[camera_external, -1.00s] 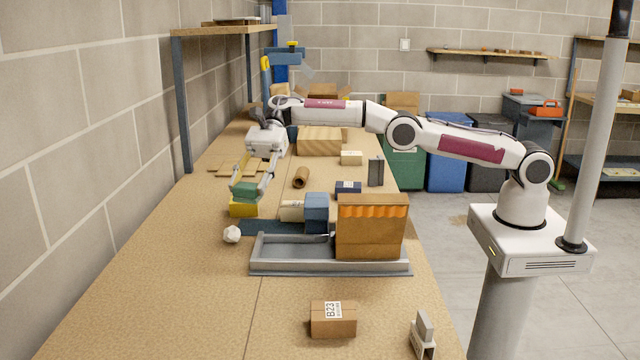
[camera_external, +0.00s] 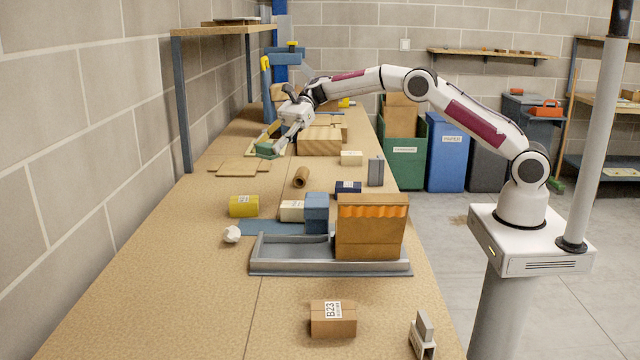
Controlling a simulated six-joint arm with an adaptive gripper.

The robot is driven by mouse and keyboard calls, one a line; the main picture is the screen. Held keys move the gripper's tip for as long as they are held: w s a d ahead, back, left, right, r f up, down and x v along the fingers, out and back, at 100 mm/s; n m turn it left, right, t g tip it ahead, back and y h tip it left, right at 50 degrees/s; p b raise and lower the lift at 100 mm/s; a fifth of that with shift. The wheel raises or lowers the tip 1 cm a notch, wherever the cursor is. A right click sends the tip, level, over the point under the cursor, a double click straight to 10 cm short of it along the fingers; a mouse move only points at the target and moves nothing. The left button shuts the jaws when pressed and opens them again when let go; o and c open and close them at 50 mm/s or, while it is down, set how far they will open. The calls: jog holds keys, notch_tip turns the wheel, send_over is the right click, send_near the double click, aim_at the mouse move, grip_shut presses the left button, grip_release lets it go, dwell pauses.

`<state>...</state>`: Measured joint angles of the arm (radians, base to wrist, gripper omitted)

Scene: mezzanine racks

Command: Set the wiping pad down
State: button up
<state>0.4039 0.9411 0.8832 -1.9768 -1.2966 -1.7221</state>
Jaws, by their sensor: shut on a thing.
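The wiping pad (camera_external: 268,151) is a small green block. It is between the fingertips of my gripper (camera_external: 272,147), which is shut on it. The gripper reaches down and to the left over the far part of the bench (camera_external: 190,260), just beyond the flat wooden pieces. The pad looks close to the bench top, but I cannot tell whether it touches it. Part of the pad is hidden by the fingers.
Flat wooden pieces (camera_external: 238,167) lie nearer than the pad, and a wooden block (camera_external: 319,141) stands to its right. The left front bench is clear.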

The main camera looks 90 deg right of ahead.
jog(key=s+d+f+m+t+h, duration=0.1)
jog(key=s+d+f+m, duration=0.1)
jog(key=s+d+f, duration=0.5)
jog(key=shift+s+d+t, duration=0.3)
jog(key=shift+s+d, duration=0.45)
jog(key=shift+d, duration=0.5)
jog(key=shift+f, duration=3.15)
jog(key=shift+f, duration=1.85)
jog(key=shift+f, duration=0.15)
